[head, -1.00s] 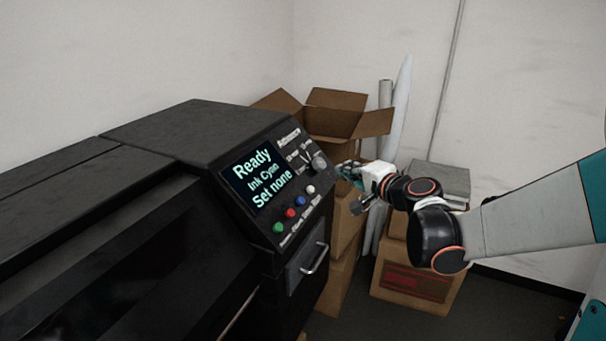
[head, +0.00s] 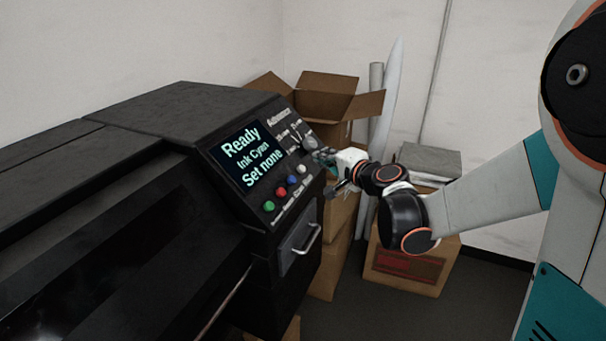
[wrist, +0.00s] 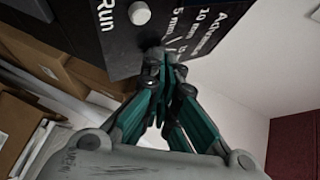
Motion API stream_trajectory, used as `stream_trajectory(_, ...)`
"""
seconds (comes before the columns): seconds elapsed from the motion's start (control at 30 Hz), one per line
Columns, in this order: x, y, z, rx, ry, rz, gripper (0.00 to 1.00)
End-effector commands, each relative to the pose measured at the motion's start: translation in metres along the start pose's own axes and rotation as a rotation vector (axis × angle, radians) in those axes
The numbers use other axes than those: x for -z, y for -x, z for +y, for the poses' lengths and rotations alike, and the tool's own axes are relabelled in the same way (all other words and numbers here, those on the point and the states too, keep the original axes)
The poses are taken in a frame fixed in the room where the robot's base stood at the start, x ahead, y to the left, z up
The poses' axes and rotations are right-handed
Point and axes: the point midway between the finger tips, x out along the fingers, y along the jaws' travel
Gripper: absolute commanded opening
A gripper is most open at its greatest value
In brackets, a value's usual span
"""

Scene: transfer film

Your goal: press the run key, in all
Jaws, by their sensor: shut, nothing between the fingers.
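The run key is a white round button (wrist: 138,13) beside the word "Run" in the wrist view. In the head view a white button (head: 302,169) ends the row of coloured buttons on the black printer's sloping panel. The screen (head: 247,155) reads "Ready", "Ink Cyan", "Set none". My gripper (head: 324,158) is shut and empty at the panel's right edge, up and right of the white button. In the wrist view its fingertips (wrist: 163,58) are together, by the dial and apart from the white button. Whether they touch the dial I cannot tell.
A grey advance dial (head: 309,144) sits above the button row. Blue (head: 292,181), red (head: 281,194) and green (head: 269,206) buttons lie down-left of the white one. A drawer handle (head: 309,240) is below. Cardboard boxes (head: 335,95) stand behind my gripper.

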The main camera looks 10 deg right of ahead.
Motion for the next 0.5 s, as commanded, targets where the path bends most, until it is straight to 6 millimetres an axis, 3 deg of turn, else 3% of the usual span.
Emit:
stream_trajectory(0.2,-0.012,-0.017,0.013,0.000,0.000,-0.001,0.00)
stream_trajectory(0.5,-0.016,-0.022,0.016,0.000,0.001,0.000,0.00)
